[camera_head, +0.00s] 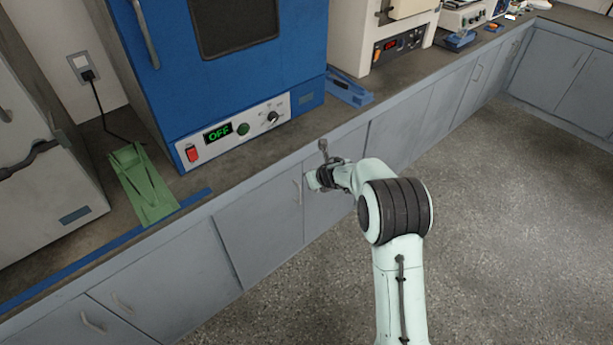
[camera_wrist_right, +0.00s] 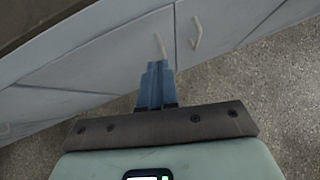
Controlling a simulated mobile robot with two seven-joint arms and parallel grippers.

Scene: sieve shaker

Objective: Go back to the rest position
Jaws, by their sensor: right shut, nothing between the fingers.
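My right arm (camera_head: 400,265) reaches in from the lower right of the head view. Its wrist is in front of the grey cabinet doors, close to the bench's front edge. My right gripper (camera_wrist_right: 157,68) shows in the right wrist view with its blue fingers together and nothing between them. It points toward the cabinet doors (camera_wrist_right: 110,55) and their handles. In the head view the fingers are too small and hidden to make out. My left gripper is not in view.
A blue oven (camera_head: 240,60) with an OFF display stands on the bench (camera_head: 95,235). A green holder (camera_head: 143,185) lies to its left, a blue holder (camera_head: 347,90) to its right. A white device (camera_head: 345,45) stands farther right. The speckled floor (camera_head: 510,200) on the right is clear.

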